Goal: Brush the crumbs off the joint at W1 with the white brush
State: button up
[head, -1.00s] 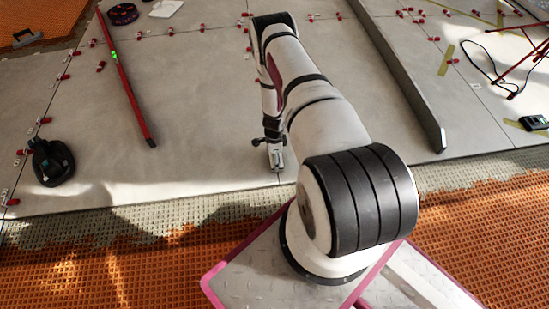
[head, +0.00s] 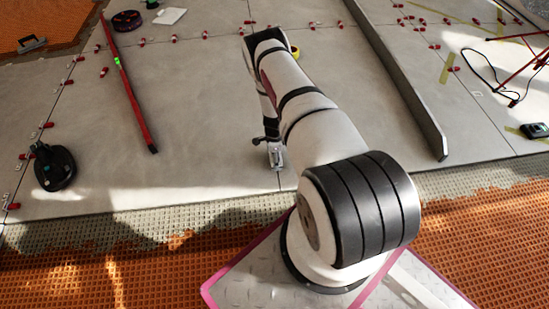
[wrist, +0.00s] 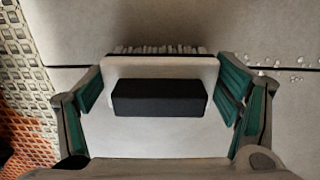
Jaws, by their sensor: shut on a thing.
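My gripper (wrist: 161,92) is shut on the white brush (wrist: 160,66), with its green-padded fingers on both sides of it. The brush has a black block on it, and its bristles (wrist: 160,49) show along the far edge. A thin dark joint (wrist: 294,69) runs across the pale tiles and passes behind the brush. Pale crumbs (wrist: 268,69) lie along the joint just right of the right finger. Whether the bristles touch the tile cannot be told. In the head view my gripper (head: 274,156) is low over the tiles near their front edge, and the crumbs cannot be made out. No W1 label is readable.
A long grey bar (head: 398,80) lies to the right of my arm. A red level (head: 128,92) and a black suction cup (head: 53,166) lie to the left. Red clips (head: 205,35) line several joints. Orange matting (head: 470,225) borders the tiles in front.

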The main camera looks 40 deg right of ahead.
jog(key=shift+w+d+r, duration=0.1)
jog(key=shift+w+d, duration=0.55)
jog(key=shift+w, duration=0.25)
jog(key=shift+w, duration=0.1)
jog(key=shift+w+d, duration=0.55)
jog(key=shift+w, duration=0.3)
jog(key=shift+w+d, duration=0.6)
jog(key=shift+w, duration=0.2)
jog(key=shift+w+d, duration=0.55)
jog(key=shift+w, duration=0.3)
jog(key=shift+d, duration=0.1)
jog(key=shift+w+d, duration=0.45)
jog(key=shift+w, duration=0.3)
jog(key=shift+w+d, duration=0.6)
jog(key=shift+w, duration=0.25)
jog(key=shift+w, duration=0.1)
